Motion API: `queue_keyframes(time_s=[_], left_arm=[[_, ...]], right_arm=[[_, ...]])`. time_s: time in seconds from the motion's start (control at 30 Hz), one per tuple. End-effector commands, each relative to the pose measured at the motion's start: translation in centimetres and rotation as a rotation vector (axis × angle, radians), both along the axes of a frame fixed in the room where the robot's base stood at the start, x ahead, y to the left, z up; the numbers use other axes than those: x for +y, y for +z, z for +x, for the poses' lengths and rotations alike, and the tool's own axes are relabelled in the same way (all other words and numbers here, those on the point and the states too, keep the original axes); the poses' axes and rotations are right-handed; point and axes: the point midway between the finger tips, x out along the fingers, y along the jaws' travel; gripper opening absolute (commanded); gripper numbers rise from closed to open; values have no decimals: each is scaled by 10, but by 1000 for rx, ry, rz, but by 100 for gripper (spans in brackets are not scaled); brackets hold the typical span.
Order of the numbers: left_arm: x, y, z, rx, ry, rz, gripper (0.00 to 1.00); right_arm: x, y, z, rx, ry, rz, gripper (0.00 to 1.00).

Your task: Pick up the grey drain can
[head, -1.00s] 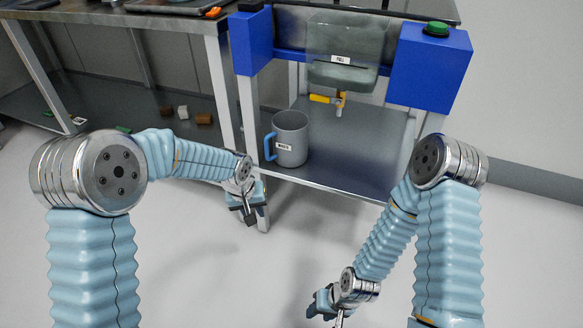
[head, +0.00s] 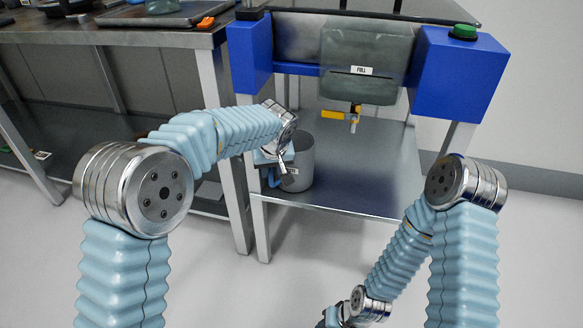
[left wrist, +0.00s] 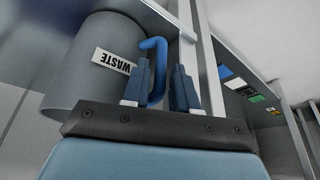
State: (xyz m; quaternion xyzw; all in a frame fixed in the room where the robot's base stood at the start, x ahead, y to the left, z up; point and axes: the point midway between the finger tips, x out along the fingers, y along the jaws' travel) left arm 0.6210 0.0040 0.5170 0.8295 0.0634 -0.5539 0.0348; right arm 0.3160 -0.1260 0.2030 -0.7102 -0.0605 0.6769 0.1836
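The grey drain can (head: 304,163) stands upright on the metal shelf under the dispenser. It is labelled WASTE in the left wrist view (left wrist: 75,65) and has a blue handle (left wrist: 158,62). My left gripper (head: 282,170) is at the can's handle side and hides part of the can in the head view. In the left wrist view its fingers (left wrist: 162,80) are apart, one on each side of the handle; I cannot tell if they touch it. My right gripper (head: 330,320) is low at the bottom edge, mostly cut off, away from the can.
The metal shelf (head: 365,185) is clear right of the can. Above it are a blue-framed dispenser (head: 455,75), a tank labelled FULL (head: 370,55) and a yellow-handled tap (head: 335,115). A workbench (head: 110,33) stands at the left. A table leg (head: 262,230) is near the left arm.

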Motion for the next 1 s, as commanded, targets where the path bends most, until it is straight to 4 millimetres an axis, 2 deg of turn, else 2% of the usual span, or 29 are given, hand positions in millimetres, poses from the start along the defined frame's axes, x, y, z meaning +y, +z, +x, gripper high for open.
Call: queue_keyframes(time_s=[0.1, 0.23, 0.47, 0.63, 1.0], left_arm=[[2, -22, 7, 3, 0, 2, 28], [3, -37, 14, 2, 0, 1, 28], [3, -38, 15, 1, 0, 0, 26], [3, -38, 15, 1, 0, 0, 0], [3, -37, 15, 0, 0, 0, 0]], right_arm=[[0, -4, 0, 1, 0, 1, 43], [1, -5, 0, 1, 0, 1, 43], [1, -4, 0, 0, 1, 1, 43], [1, -4, 0, 0, 1, 1, 43], [1, -4, 0, 0, 1, 1, 43]])
